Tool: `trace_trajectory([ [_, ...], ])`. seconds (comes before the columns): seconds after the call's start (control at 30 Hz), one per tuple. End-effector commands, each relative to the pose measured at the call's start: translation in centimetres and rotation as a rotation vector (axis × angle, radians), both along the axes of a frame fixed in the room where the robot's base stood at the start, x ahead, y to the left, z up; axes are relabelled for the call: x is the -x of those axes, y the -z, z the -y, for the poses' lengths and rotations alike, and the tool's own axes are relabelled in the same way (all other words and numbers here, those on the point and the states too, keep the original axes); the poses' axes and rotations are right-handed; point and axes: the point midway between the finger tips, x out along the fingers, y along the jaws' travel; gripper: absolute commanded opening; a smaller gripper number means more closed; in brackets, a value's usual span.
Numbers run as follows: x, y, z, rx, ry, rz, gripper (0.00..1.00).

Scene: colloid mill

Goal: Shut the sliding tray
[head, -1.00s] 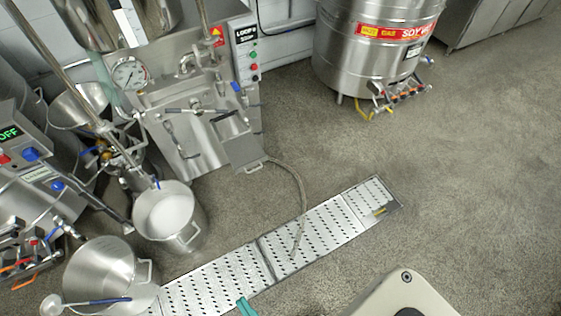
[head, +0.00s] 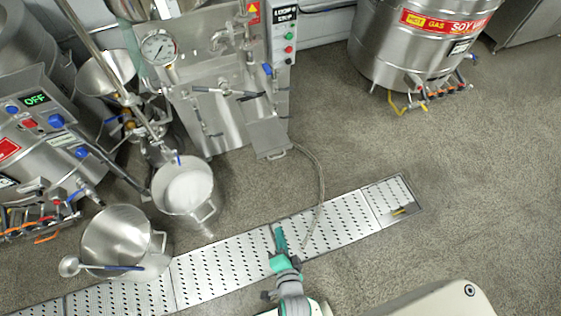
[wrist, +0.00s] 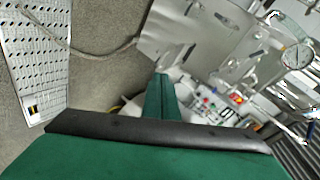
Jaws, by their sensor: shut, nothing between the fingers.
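The sliding tray (head: 268,136) appears to be the grey metal piece at the lower front of the steel mill machine (head: 215,85). It juts out from the machine's front and has a small handle at its near end. My gripper (head: 279,236), with teal fingers, is shut and empty above the floor drain, below the tray in the head view and apart from it. In the wrist view the green fingers (wrist: 161,92) point toward the machine. A grey metal panel (wrist: 170,35) lies beyond them; I cannot tell whether it is the tray.
A perforated drain cover (head: 215,268) crosses the floor, with a hose (head: 321,185) running onto it. A pot of white liquid (head: 187,188) and a steel pot (head: 115,240) stand left. A soy tank (head: 400,60) stands back right. The floor at right is clear.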

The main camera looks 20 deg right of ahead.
Motion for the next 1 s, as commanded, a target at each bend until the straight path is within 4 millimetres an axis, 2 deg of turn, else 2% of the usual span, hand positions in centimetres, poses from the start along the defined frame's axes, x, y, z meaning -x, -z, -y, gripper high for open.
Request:
trace_trajectory([
  [0.03,-1.8,1.2,1.1,-0.1,0.064,0.002,0.0],
  [0.1,-3.8,3.0,2.2,-0.26,0.157,-0.003,0.0],
  [0.3,-10.0,6.7,5.6,-0.718,0.427,-0.007,0.0],
  [0.43,-14.2,7.8,8.0,-1.013,0.6,-0.004,0.0],
  [0.6,-18.8,7.9,10.5,-1.345,0.785,-0.008,0.0],
  [0.8,-21.7,7.4,12.0,-1.567,0.906,-0.019,0.0],
  [1.0,-22.9,7.7,12.3,-1.616,0.933,-0.025,0.0],
])
